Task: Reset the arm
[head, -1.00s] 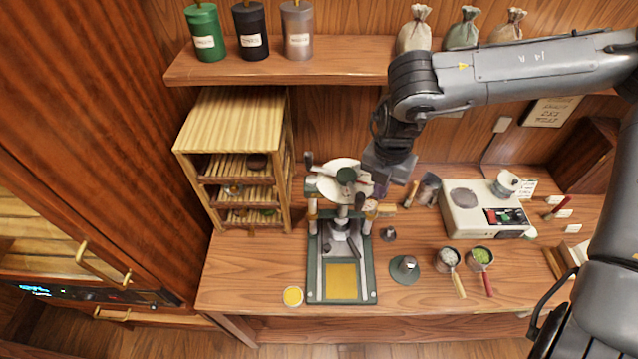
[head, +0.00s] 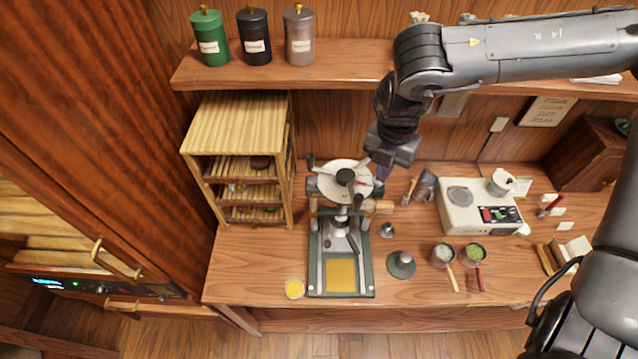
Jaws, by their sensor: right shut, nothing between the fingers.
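My right gripper (head: 381,172) hangs from the arm that comes in from the right. It is above the back of the table, just right of the press's round top plate (head: 343,178), and its fingers point down. The fingers are small and partly hidden by the gripper body; they are shut and nothing shows between them. The press (head: 313,270) stands upright at the table's middle, with a yellow square (head: 341,272) on its base. My left gripper is not in view.
A wooden rack (head: 236,130) stands left of the press. A scale (head: 472,216) is at the back right. Two handled cups, one with white contents (head: 443,254) and one with green (head: 474,252), sit in front. A shelf (head: 340,72) with canisters runs above.

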